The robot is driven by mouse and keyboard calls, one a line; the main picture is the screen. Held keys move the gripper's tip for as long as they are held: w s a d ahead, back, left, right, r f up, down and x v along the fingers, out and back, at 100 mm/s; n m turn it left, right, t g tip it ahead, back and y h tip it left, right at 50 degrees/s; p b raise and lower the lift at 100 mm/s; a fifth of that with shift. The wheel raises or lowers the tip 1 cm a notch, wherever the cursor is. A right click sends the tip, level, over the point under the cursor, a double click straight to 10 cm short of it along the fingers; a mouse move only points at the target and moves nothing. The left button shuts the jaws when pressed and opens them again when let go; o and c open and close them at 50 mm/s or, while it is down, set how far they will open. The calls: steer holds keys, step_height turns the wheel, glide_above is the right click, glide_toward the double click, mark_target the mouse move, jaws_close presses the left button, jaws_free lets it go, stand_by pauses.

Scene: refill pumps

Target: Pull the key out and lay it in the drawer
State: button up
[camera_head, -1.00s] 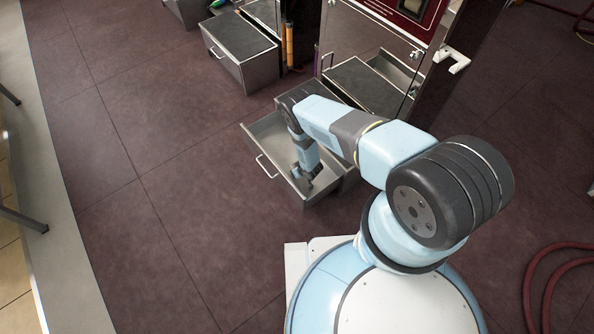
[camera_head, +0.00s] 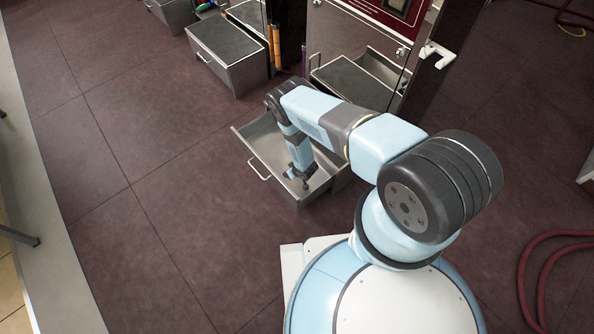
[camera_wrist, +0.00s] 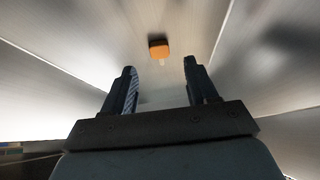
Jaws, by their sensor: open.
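The drawer (camera_head: 266,148) is pulled open in the head view, a grey metal box with a bar handle on its front. My gripper (camera_head: 299,180) points down inside it, near its front right part. In the wrist view my gripper (camera_wrist: 160,68) is open, with its two dark fingers apart and nothing between them. The key is not discernible in the head view.
The pump cabinet (camera_head: 350,40) stands behind the drawer, with an open compartment (camera_head: 385,68) and a white hook-like bracket (camera_head: 436,52). Another grey box (camera_head: 228,50) stands to the left. A red hose (camera_head: 530,270) lies at right. The floor at left is clear.

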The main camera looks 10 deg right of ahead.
steer(key=v, duration=1)
steer(key=shift+r, duration=0.25)
steer(key=shift+s, duration=0.1)
